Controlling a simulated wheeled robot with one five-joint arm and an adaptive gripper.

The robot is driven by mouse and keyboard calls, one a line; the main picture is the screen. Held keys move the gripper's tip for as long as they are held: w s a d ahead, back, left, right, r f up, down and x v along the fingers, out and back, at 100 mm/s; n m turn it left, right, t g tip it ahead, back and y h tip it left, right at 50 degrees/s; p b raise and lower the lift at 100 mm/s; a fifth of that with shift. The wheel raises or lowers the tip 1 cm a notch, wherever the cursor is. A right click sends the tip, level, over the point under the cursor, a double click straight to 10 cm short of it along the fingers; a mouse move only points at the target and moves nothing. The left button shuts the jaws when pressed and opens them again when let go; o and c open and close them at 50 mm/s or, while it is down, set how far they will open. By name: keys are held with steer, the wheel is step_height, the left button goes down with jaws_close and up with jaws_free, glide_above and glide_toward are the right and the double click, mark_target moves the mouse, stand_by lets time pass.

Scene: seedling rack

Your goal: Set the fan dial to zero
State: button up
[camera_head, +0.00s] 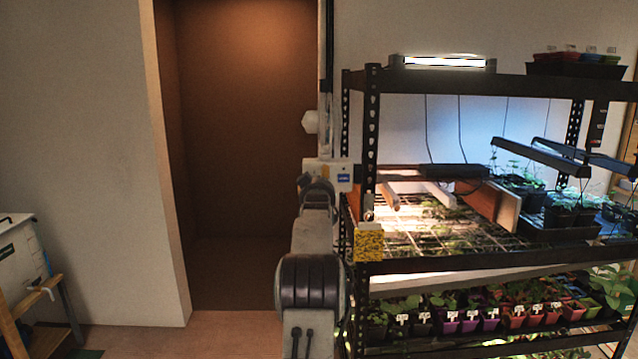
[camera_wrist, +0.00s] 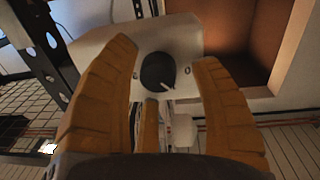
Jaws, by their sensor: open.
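The fan dial (camera_wrist: 158,72) is a dark round knob with a pale pointer, set on a white plate (camera_wrist: 100,52) in the wrist view. The pointer slants toward the lower right of that picture; no scale marks are readable. My gripper (camera_wrist: 162,54) is open, its orange fingers on either side of the dial, with a third finger below it. Whether any finger touches the dial, I cannot tell. In the head view, a white box (camera_head: 343,168) with a blue label is at the rack's front post, behind my arm; its dial face is not visible there.
A black metal rack (camera_head: 371,120) with lamps and seedlings stands at the right. A yellow block (camera_head: 369,243) hangs at its front post. A white knob-like piece (camera_head: 311,121) is above the box. A brown recess (camera_head: 240,150) and bare wall are left.

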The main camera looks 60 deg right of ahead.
steer(key=shift+r, duration=0.1)
jaws_close()
steer(key=shift+a+r+n+b, duration=0.1)
steer(key=shift+r+n+b, duration=0.05)
steer(key=shift+n+b, duration=1.45)
steer(key=shift+c, duration=2.2)
jaws_free()
steer(key=o, duration=0.4)
steer(key=shift+f, duration=0.2)
steer(key=shift+o, duration=0.2)
steer(key=shift+a, duration=0.1)
